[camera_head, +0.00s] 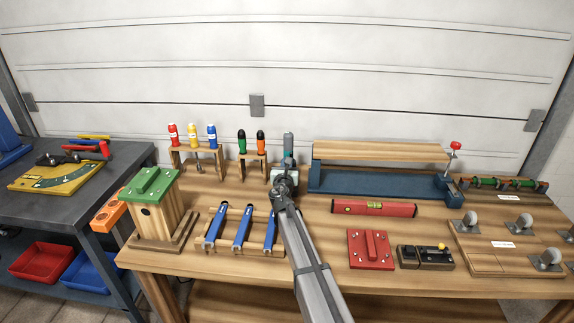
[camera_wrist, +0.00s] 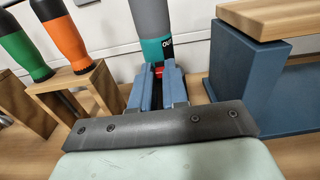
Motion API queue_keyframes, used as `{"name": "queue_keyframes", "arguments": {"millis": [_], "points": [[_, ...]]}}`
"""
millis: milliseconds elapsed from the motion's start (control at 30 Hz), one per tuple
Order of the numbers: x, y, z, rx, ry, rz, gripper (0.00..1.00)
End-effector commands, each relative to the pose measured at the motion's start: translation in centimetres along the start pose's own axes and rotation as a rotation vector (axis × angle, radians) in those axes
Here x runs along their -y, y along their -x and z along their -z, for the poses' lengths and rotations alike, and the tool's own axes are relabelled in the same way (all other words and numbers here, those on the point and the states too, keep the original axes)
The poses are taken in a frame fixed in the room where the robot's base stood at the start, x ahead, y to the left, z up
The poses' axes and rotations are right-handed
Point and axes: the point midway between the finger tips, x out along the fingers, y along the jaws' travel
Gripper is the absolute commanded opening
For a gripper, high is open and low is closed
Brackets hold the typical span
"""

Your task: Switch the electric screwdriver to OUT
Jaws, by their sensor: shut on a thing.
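The electric screwdriver (camera_head: 288,142) stands upright at the back of the workbench, grey above and teal below. It also shows at the top middle of the wrist view (camera_wrist: 151,18), with pale lettering on the right of its teal part that I cannot read surely. A small red switch (camera_wrist: 158,72) shows low on its front. My gripper (camera_head: 287,167) is in front of the screwdriver and hides its lower part in the head view. In the wrist view, the blue fingers (camera_wrist: 158,78) are shut on the red switch. The switch's exact setting is hidden by the fingers.
A blue vise (camera_head: 375,187) with a wooden board stands close on the right. A wooden rack (camera_head: 252,159) with green and orange screwdrivers stands close on the left.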

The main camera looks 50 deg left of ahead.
Motion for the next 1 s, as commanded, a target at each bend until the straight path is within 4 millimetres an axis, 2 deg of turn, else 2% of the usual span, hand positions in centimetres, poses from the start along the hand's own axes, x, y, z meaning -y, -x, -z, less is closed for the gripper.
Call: {"name": "queue_keyframes", "arguments": {"millis": [233, 500, 533, 767, 1000], "points": [[0.0, 0.0, -2.0, 0.003, -0.001, 0.000, 0.00], [0.0, 0.0, -2.1, 0.003, -0.001, 0.000, 0.00], [0.0, 0.0, -2.1, 0.003, -0.001, 0.000, 0.17], [0.0, 0.0, -2.0, 0.002, -0.001, 0.000, 0.39], [0.0, 0.0, -2.0, 0.002, -0.001, 0.000, 0.40]]}}
